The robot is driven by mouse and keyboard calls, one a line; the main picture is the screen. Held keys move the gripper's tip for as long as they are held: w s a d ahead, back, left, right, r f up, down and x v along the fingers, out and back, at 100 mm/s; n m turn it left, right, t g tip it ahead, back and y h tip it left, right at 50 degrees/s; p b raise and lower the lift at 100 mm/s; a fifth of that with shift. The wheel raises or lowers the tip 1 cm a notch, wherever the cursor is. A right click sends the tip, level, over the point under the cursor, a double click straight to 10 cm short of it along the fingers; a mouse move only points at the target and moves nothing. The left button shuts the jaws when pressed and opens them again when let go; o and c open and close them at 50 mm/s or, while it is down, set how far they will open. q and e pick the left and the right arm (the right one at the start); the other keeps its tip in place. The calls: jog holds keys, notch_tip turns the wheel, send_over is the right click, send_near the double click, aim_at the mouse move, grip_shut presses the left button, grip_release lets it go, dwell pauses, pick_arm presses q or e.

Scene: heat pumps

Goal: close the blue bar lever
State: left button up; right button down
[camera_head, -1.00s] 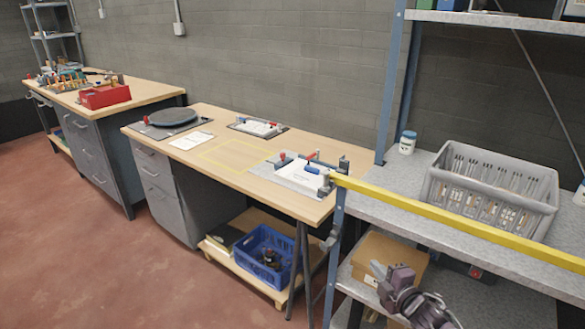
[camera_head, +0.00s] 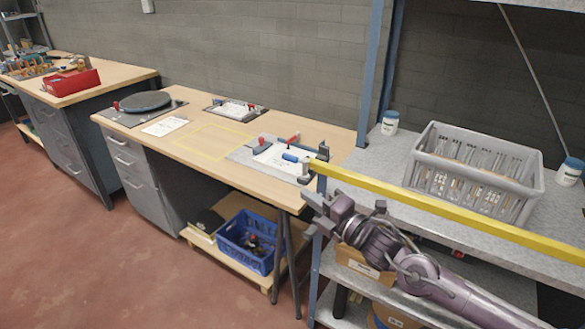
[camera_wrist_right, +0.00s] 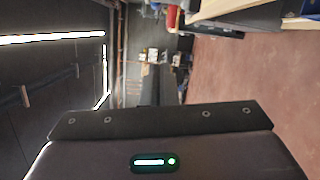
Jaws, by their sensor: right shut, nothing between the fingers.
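The blue bar lever (camera_head: 290,156) is a small blue grip on the grey fixture plate (camera_head: 246,154) at the right end of the wooden workbench. It is small in the head view, and its exact angle is hard to tell. A red handle (camera_head: 293,139) and a dark clamp post (camera_head: 323,151) stand beside it. My right gripper (camera_head: 312,206) is shut and empty, in front of the shelf's yellow beam end, to the right of and nearer than the fixture. The wrist view shows my dark gripper (camera_wrist_right: 165,100) but not the lever. My left gripper is out of view.
A yellow beam (camera_head: 430,205) edges the shelf beside my right arm. The shelf holds a grey basket (camera_head: 475,172) and white jars. A round dark plate (camera_head: 146,102) and a second fixture (camera_head: 234,108) sit on the workbench. A blue crate (camera_head: 246,240) is below.

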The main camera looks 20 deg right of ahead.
jog(key=w+r+p, duration=0.1)
jog(key=w+p, duration=0.2)
jog(key=w, duration=0.7)
jog(key=shift+w+a+r, duration=0.15)
jog(key=shift+w+a, duration=0.15)
jog(key=shift+a, duration=0.05)
